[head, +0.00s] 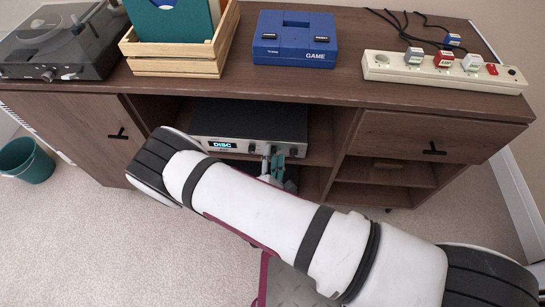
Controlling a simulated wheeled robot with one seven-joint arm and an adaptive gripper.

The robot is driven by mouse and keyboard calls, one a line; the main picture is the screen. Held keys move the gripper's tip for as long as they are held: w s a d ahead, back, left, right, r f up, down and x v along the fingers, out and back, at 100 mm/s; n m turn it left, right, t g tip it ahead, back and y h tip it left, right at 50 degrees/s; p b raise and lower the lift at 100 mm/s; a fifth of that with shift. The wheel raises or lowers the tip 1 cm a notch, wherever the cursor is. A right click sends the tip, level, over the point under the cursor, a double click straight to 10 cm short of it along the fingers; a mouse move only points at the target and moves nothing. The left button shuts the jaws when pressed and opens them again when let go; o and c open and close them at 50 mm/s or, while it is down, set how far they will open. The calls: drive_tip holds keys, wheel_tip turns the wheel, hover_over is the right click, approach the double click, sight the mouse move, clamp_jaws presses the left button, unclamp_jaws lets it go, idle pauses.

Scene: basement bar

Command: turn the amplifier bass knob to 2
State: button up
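The amplifier (250,121) is a silver and black box in the middle open shelf of the brown cabinet. Its front has a lit display (224,145) reading "DISC" at the left and dark knobs towards the right. My gripper (273,158), with grey and teal parts, is at the right half of the amplifier's front, in front of the knobs.
The cabinet top (345,70) overhangs the shelf. On it are a turntable (60,40), a wooden crate (178,60), a blue game console (295,40) and a white power strip (440,72) with plugs. A teal bin (27,160) stands on the carpet at left.

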drive_tip(key=s, duration=1.2)
drive_tip(key=shift+a+r, duration=0.2)
drive_tip(key=shift+r, duration=0.1)
drive_tip(key=shift+r, duration=0.1)
